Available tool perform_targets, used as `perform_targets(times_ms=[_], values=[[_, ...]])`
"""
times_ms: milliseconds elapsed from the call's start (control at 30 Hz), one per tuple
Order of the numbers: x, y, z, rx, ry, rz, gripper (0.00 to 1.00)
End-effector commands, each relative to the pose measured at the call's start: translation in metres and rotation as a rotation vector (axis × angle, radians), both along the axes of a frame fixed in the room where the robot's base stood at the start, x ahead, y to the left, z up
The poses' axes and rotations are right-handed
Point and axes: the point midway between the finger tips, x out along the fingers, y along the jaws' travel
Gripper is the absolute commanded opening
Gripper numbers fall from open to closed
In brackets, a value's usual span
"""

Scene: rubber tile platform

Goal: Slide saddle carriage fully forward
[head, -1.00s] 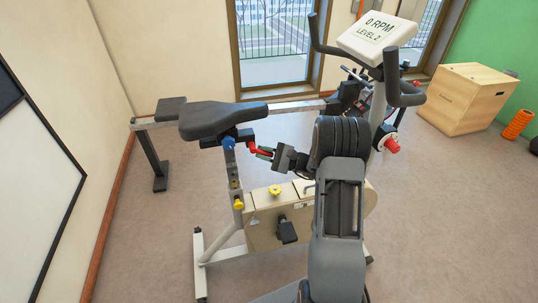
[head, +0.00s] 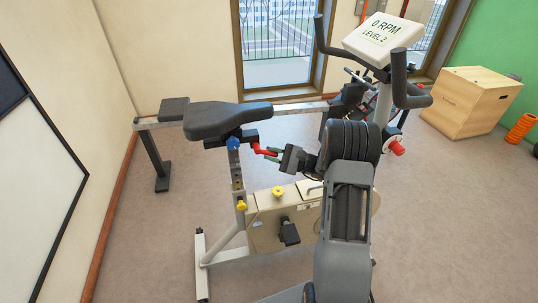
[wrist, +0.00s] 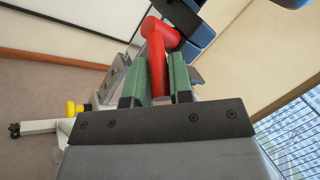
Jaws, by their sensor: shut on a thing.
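The black saddle (head: 228,119) sits on its carriage (head: 246,137) at the top of the seat post (head: 237,178). A red lever (head: 265,151) sticks out from the carriage's right side. My gripper (head: 273,153) is at the lever's right end. In the wrist view the red lever (wrist: 157,62) stands between the green fingers of my gripper (wrist: 158,82), which are shut on it. A blue knob (head: 233,143) is on the post just below the carriage.
The bike's handlebar and console (head: 383,38) are at the right. A yellow knob (head: 278,191) tops the beige body (head: 264,220). A rowing machine seat (head: 174,108) and rail lie behind the saddle. A wooden box (head: 470,100) stands far right. The floor at the left is clear.

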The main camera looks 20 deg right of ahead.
Motion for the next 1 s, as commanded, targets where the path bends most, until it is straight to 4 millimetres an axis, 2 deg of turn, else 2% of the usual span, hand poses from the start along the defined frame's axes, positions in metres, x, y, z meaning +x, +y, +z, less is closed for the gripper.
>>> perform_targets(times_ms=[33,767,800,1000], values=[[0.0027,-0.0081,0.0063,0.004,-0.014,-0.024,0.0],[0.0027,-0.0079,0.0084,0.005,-0.019,-0.021,0.0],[0.0028,-0.008,0.0084,0.004,-0.018,-0.022,0.25],[0.0027,-0.0021,0.0059,0.004,-0.013,-0.01,0.44]])
